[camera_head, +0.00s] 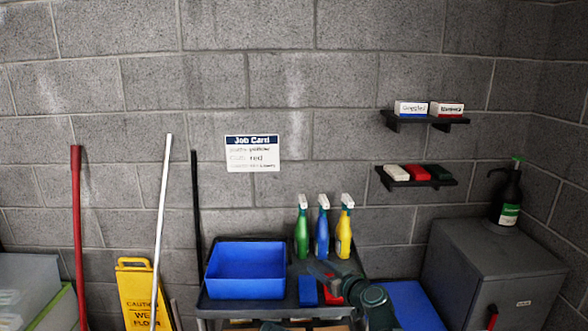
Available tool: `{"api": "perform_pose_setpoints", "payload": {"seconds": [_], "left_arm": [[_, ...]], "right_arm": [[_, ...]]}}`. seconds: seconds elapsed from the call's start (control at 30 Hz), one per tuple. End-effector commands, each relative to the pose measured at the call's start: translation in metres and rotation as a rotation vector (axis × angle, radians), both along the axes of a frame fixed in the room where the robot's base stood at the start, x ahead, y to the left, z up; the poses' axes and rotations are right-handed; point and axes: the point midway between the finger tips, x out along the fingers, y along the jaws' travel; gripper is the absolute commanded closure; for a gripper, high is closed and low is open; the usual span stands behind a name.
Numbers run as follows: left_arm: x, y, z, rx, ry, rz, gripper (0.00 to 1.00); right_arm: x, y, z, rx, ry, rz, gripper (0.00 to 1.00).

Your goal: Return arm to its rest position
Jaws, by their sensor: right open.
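My right arm comes up from the lower edge, right of centre, in the head view. Its gripper (317,271) is open, above the dark cart top (290,264). A red pad (333,290) lies on the cart below the gripper, partly hidden by my arm. A blue pad (307,291) lies beside it on the left. I see nothing between the fingers, though they are small and dark here. My left gripper is not in view.
A blue bin (260,270) stands on the cart's left. Green (302,232), blue (322,232) and yellow (344,232) spray bottles stand at its back. A wall shelf (418,182) holds white, red and green pads. A grey cabinet (490,260) stands at right.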

Motion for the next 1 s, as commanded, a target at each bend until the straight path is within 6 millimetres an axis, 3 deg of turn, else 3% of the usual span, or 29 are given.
{"api": "perform_pose_setpoints", "payload": {"seconds": [0.1, 0.2, 0.27, 0.4, 0.5, 0.7, 1.0], "left_arm": [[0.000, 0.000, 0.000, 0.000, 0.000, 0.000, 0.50], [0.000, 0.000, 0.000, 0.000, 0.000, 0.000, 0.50], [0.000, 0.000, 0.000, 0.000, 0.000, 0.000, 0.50], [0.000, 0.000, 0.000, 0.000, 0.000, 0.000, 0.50], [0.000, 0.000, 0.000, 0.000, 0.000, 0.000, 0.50], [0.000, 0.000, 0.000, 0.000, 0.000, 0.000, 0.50], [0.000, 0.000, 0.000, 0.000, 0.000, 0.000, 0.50]], "right_arm": [[-0.039, 0.047, -0.032, -0.040, 0.158, 0.132, 0.47], [-0.088, 0.081, -0.073, -0.111, 0.373, 0.228, 0.47], [-0.122, 0.092, -0.099, -0.174, 0.526, 0.256, 0.47], [-0.198, 0.084, -0.148, -0.354, 0.873, 0.190, 0.47], [-0.238, 0.063, -0.164, -0.473, 1.050, 0.068, 0.47], [-0.279, 0.029, -0.170, -0.619, 1.218, -0.162, 0.47], [-0.286, 0.020, -0.168, -0.649, 1.247, -0.228, 0.47]]}}
